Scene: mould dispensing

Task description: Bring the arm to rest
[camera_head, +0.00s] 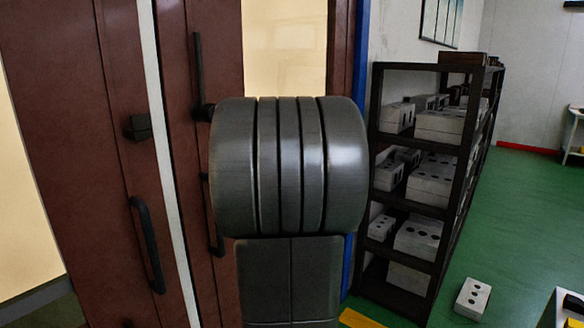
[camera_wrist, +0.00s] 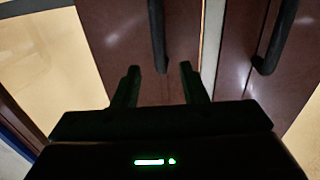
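My gripper (camera_wrist: 160,80) shows in the wrist view with its two fingers apart and nothing between them. It points toward a brown double door (camera_wrist: 125,45) with dark handles. One dark handle (camera_wrist: 157,35) lies beyond the fingertips; I cannot tell how far away it is, but no finger is closed around it. In the head view a dark grey link of my arm (camera_head: 290,165) fills the middle and hides part of the door. The gripper itself is not visible there.
The brown door (camera_head: 110,110) stands left and behind my arm, with long dark handles (camera_head: 147,245). A dark shelf rack (camera_head: 440,68) with several grey mould blocks (camera_head: 430,182) stands at the right. A loose block (camera_head: 472,298) lies on the green floor. Open floor (camera_head: 520,220) lies farther right.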

